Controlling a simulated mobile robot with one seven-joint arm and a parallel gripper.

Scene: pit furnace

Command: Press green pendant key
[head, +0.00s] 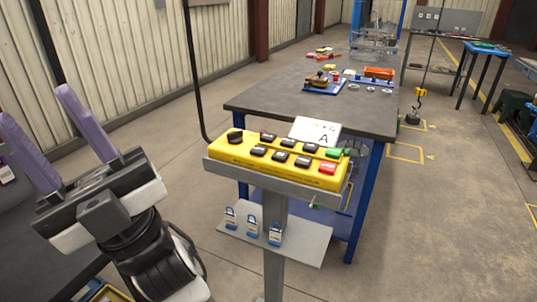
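The yellow pendant (223,150) lies in a grey tray on top of a grey post. It has several black keys, a black knob at its left end, a red key (327,168) at the front right and a green key (333,153) at the back right. A thin rod seems to cross near the green key. My gripper (38,121) is at the left, with two purple fingers spread wide apart and nothing between them. It is well to the left of the pendant and touches nothing there.
A white card marked "A" (316,131) stands behind the pendant. Several blue padlocks (275,233) are on a lower grey shelf (305,245). A dark workbench (260,101) with parts stands behind. A black cable (195,75) hangs to the pendant's left. Open floor lies to the right.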

